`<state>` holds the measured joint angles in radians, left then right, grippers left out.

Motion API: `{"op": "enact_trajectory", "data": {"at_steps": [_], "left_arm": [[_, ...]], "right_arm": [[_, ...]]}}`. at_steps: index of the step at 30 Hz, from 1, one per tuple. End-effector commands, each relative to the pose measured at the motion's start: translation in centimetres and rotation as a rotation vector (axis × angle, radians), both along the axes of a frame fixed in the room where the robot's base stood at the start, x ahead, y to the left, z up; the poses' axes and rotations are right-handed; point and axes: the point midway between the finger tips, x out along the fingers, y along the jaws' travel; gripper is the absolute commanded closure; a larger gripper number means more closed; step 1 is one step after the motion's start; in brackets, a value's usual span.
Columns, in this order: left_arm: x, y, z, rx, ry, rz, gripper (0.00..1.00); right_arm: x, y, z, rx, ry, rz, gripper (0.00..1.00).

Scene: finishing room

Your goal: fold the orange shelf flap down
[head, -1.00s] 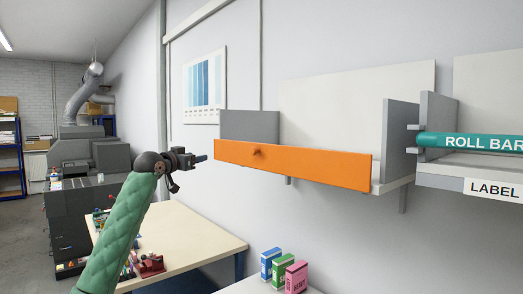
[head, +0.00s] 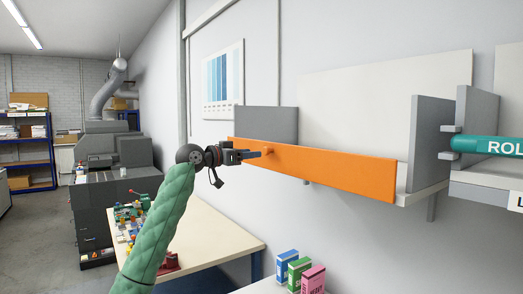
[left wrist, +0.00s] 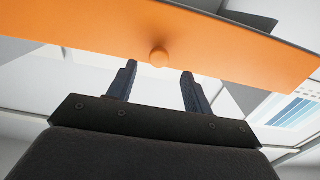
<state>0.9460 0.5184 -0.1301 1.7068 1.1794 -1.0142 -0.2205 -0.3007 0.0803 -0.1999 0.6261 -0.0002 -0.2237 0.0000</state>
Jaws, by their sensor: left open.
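The orange shelf flap (head: 330,172) stands upright along the front of a grey wall shelf. Its small round orange knob (head: 267,150) is near the flap's left end. My left gripper (head: 258,154) is in front of the flap's left end, close to the knob. In the left wrist view the flap (left wrist: 230,50) crosses the top, and the knob (left wrist: 159,57) lies just beyond and between the two open fingertips (left wrist: 158,66). The fingers look empty. My right gripper is in neither view.
A teal roll bar (head: 490,146) on a second shelf is at the right. Below are a pale table (head: 215,240) and several small boxes (head: 300,270). A grey machine (head: 110,200) stands at the left. The space in front of the flap is clear.

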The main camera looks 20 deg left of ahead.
Motion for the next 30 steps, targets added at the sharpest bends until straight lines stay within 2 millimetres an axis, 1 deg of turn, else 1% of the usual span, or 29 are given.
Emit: {"op": "enact_trajectory", "data": {"at_steps": [1,3,6,12,17,24,25,29,30], "left_arm": [[0.5,-0.5,0.5,-0.001,0.002,-0.001,0.49],[1.4,-1.1,0.5,-0.001,0.002,0.000,0.49],[2.4,-1.9,0.4,-0.001,0.002,0.000,0.49],[3.8,-2.9,0.2,0.000,0.001,0.001,0.49],[4.2,-3.2,0.0,0.001,-0.001,0.002,0.49],[4.3,-3.3,0.0,0.001,-0.001,0.002,0.49],[4.3,-3.3,0.0,0.001,-0.001,0.002,0.51],[4.3,-3.3,0.0,0.001,-0.001,0.002,0.77],[4.3,-3.3,0.0,0.001,-0.001,0.002,0.84]], "right_arm": [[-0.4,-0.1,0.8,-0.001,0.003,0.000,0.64],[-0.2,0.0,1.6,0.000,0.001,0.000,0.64],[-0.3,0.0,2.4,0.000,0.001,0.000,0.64],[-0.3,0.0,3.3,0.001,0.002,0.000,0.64],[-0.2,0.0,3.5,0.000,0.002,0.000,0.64],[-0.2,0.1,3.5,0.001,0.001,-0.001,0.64],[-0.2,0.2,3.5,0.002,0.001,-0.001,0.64],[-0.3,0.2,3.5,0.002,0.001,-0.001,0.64],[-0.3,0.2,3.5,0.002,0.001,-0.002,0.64]]}}
